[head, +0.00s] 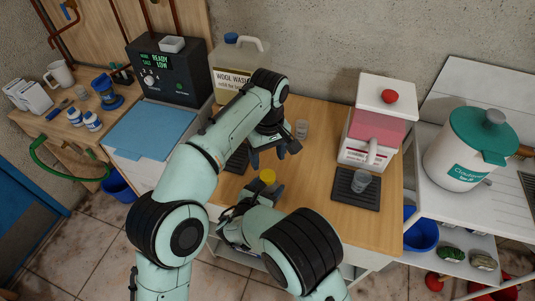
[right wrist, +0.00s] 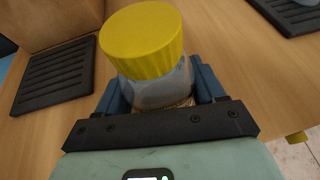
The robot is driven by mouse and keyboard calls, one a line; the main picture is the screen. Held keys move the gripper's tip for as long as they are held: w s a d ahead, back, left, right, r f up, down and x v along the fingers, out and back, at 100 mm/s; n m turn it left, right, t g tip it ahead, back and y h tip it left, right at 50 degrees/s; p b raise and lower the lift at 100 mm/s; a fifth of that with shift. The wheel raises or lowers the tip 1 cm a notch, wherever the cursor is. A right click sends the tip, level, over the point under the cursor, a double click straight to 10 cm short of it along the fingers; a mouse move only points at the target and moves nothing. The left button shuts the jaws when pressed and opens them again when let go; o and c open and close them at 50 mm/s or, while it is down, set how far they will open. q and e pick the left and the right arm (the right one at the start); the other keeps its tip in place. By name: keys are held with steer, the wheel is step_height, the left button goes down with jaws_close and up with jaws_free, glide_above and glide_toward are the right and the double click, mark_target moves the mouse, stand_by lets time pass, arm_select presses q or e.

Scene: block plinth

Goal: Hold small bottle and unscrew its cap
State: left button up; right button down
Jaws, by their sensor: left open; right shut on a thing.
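The small bottle stands upright, with a ribbed yellow cap (head: 267,177) on top; the cap also fills the upper middle of the right wrist view (right wrist: 142,40). Its clear-looking body (right wrist: 165,88) sits between the blue fingers of my right gripper (right wrist: 162,95), which is shut on it below the cap. In the head view the bottle's body is mostly hidden by my right gripper and arm. My left gripper (head: 273,156) is open and empty, just above and behind the yellow cap, fingers pointing down. It does not show in the right wrist view.
A wool wash jug (head: 234,75) and small clear cup (head: 301,129) are behind. Bare wooden counter (head: 316,165) lies between gripper and dispenser.

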mark_target(268, 175)
arm_select(q)
steer(key=m, duration=2.2)
steer(key=shift+m, duration=0.3)
steer(key=m, duration=0.4)
steer(key=shift+r, duration=0.1)
steer(key=m, duration=0.4)
steer(key=shift+m, duration=0.3)
steer(key=shift+f, duration=4)
steer(key=shift+c, duration=0.3)
steer(key=c, duration=1)
